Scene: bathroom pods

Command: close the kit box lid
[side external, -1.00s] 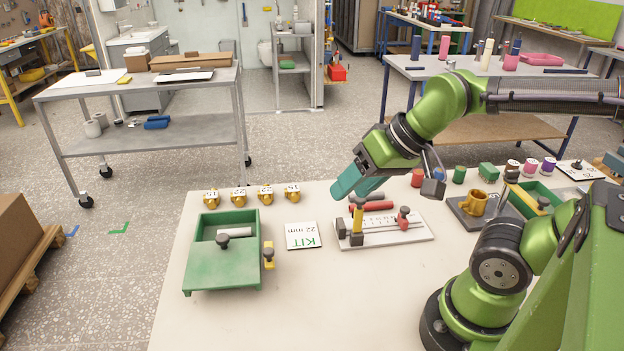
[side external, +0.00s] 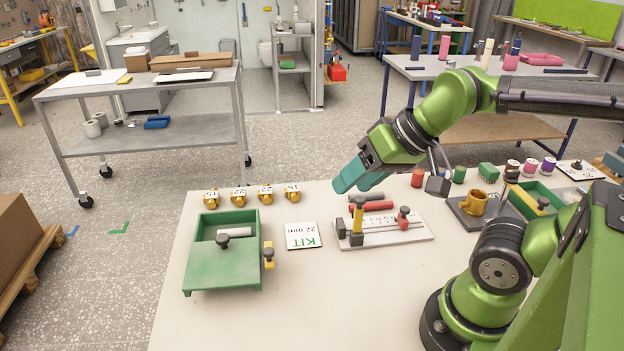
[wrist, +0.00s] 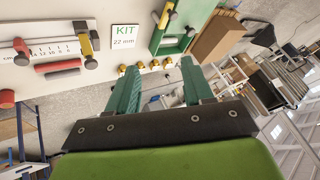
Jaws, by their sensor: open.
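The green kit box (side external: 254,226) sits on the left part of the table. Its green lid (side external: 215,270) covers the near part, and the far part is open, showing a grey cylinder (side external: 233,231) inside. A dark knob (side external: 222,241) stands on the lid. A yellow piece with a dark knob (side external: 268,254) is at the box's right side. My gripper (side external: 352,180), with teal fingers, is open and empty in the air, right of the box and beyond the ruler fixture. The wrist view shows both fingers apart and part of the kit box (wrist: 168,42) at the top.
A KIT 22 mm card (side external: 303,236) lies right of the box. The ruler fixture (side external: 400,236) with red and yellow parts stands further right. Several yellow numbered pieces (side external: 265,194) line the far edge. The table front (side external: 320,300) is clear.

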